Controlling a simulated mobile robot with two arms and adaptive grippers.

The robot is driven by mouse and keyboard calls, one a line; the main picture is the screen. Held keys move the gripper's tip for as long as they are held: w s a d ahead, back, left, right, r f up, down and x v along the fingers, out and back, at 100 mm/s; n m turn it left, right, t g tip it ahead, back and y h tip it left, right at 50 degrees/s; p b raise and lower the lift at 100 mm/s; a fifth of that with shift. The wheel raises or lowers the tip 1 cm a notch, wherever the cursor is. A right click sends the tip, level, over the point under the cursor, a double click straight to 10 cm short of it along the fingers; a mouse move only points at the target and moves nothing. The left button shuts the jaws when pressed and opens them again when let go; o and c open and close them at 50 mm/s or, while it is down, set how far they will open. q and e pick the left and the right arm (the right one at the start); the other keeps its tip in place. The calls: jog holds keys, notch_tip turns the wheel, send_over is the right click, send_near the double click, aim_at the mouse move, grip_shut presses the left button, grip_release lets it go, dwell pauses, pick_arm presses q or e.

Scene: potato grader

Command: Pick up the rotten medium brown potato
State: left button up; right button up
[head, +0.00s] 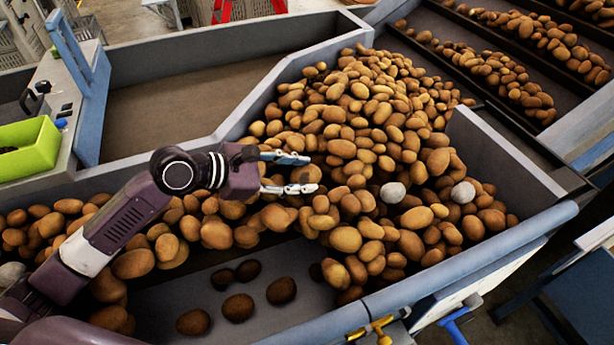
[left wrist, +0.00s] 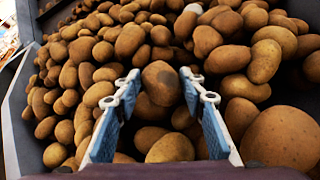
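My left gripper (head: 311,173) is over the left part of the potato heap (head: 375,110), its two fingers spread apart and pointing right. In the left wrist view, a medium brown potato (left wrist: 160,84) with a darker grey patch on its right side lies between the open fingertips. I cannot tell whether the fingers touch it. I cannot tell for sure from its skin that it is rotten. Several dark brown potatoes (head: 281,291) lie apart on the bare lower strip of the grader. My right gripper is not in view.
Two pale grey round lumps (head: 392,192) lie among the potatoes. The grader's metal wall (head: 430,283) borders the heap in front, and an inclined divider (head: 500,150) stands at right. A green bin (head: 32,150) stands at left. The upper-left trough (head: 170,85) is empty.

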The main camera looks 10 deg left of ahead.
pick_arm(q)
jog(key=shift+d, duration=0.15)
jog(key=c, duration=0.6)
jog(key=shift+w+r, duration=0.1)
